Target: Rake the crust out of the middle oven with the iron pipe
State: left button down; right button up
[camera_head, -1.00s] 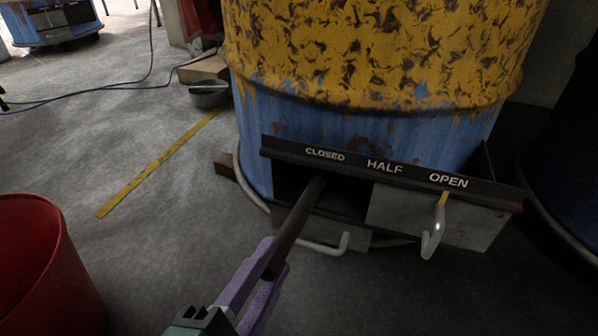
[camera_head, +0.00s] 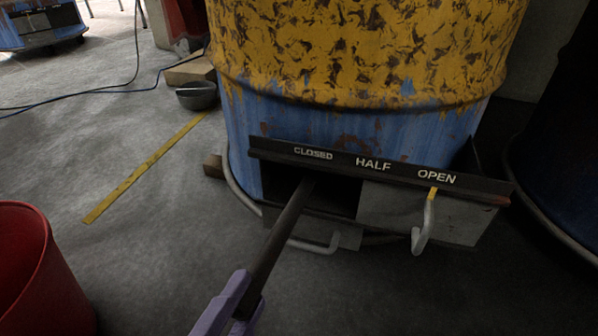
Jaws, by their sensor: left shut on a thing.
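The middle oven (camera_head: 360,120) is a yellow and blue rusty barrel. Its low dark opening (camera_head: 340,194) sits under a black rail marked CLOSED, HALF and OPEN. A grey sliding door (camera_head: 385,208) covers the right part, and its white handle with a yellow mark (camera_head: 428,225) is by the word OPEN. My left gripper (camera_head: 243,295), with purple fingers, is shut on the dark iron pipe (camera_head: 280,232). The pipe's far end goes into the left part of the opening, where its tip is hidden. I cannot make out the crust. My right gripper is not in view.
A red bucket (camera_head: 40,280) stands at the lower left. A grey bowl (camera_head: 197,95) and a wooden block (camera_head: 190,70) are behind, left of the barrel. A lower white handle (camera_head: 320,246) sticks out under the opening. Another dark barrel (camera_head: 560,150) stands at right.

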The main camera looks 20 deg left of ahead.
pick_arm(q)
jog(key=shift+v, duration=0.95)
jog(key=x, duration=0.3)
jog(key=b+x, duration=0.1)
jog(key=x, duration=0.2)
jog(key=r+x, duration=0.1)
jog(key=x, duration=0.3)
jog(key=shift+w+b, duration=0.1)
jog(key=shift+b, duration=0.2)
jog(key=v, duration=0.3)
jog(key=p+v, duration=0.1)
jog(key=v, duration=0.2)
jog(key=f+v, duration=0.1)
jog(key=v, duration=0.2)
jog(key=shift+s+p, duration=0.3)
jog(key=shift+s, duration=0.1)
jog(key=x, duration=0.6)
jog(key=r+x, duration=0.1)
jog(key=x, duration=0.2)
jog(key=shift+w, duration=0.35)
jog(key=f+v, duration=0.2)
jog(key=v, duration=1.2)
jog(key=s+f+v, duration=0.1)
jog(key=f+v, duration=0.1)
jog(key=v, duration=1.3)
jog(key=shift+s, duration=0.25)
